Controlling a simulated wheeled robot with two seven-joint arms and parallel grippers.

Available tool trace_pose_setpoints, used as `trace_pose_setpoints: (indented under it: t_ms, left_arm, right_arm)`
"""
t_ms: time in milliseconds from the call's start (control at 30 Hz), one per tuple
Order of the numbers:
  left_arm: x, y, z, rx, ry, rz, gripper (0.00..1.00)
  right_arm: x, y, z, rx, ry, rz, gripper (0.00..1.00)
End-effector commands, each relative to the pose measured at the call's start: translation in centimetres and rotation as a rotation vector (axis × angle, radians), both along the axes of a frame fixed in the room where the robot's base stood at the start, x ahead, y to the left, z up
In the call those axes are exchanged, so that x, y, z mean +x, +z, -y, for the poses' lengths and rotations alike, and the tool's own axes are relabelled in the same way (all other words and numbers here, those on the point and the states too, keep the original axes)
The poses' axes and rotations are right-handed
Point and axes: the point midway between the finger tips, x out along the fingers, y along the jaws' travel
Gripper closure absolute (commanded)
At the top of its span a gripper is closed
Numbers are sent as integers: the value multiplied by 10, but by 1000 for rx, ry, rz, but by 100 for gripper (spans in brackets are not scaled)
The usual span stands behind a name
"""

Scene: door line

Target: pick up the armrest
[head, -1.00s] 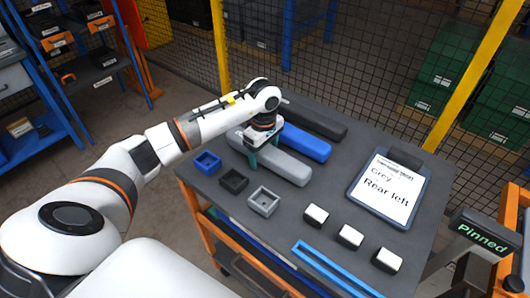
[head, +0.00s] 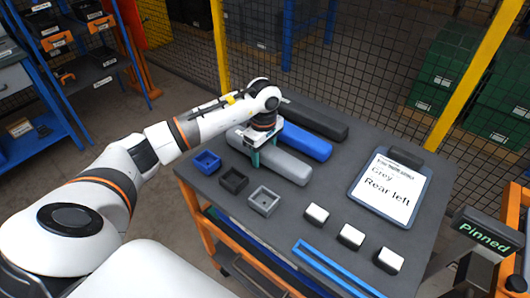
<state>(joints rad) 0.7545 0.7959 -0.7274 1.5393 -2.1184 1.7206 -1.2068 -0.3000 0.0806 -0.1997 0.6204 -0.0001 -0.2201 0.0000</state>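Three long armrests lie side by side on the dark cart top: a grey armrest (head: 284,167) nearest, a blue armrest (head: 305,142) behind it, and a black armrest (head: 318,121) at the back. My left gripper (head: 254,150) points down at the left part of the grey armrest, with teal fingers at its sides. One finger shows in front of the armrest; the far one is mostly hidden, so I cannot tell whether they press on it. A clipboard (head: 390,190) reads "Grey" and "Rear left". My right gripper is not in view.
Small square trays in blue (head: 206,162), black (head: 233,180) and grey (head: 263,200) stand along the cart's front left. Several white-topped blocks (head: 350,236) and a blue rail (head: 330,268) lie to the right. A "Pinned" sign (head: 484,236) stands at right. Mesh fencing is behind.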

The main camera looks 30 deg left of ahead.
Motion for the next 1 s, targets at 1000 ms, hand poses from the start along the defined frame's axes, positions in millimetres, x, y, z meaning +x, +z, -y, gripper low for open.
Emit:
trace_pose_setpoints:
  t_ms: [1000]
  left_arm:
    - [1, 88, 0, 0, 0, 5, 82]
  right_arm:
    - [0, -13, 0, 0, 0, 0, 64]
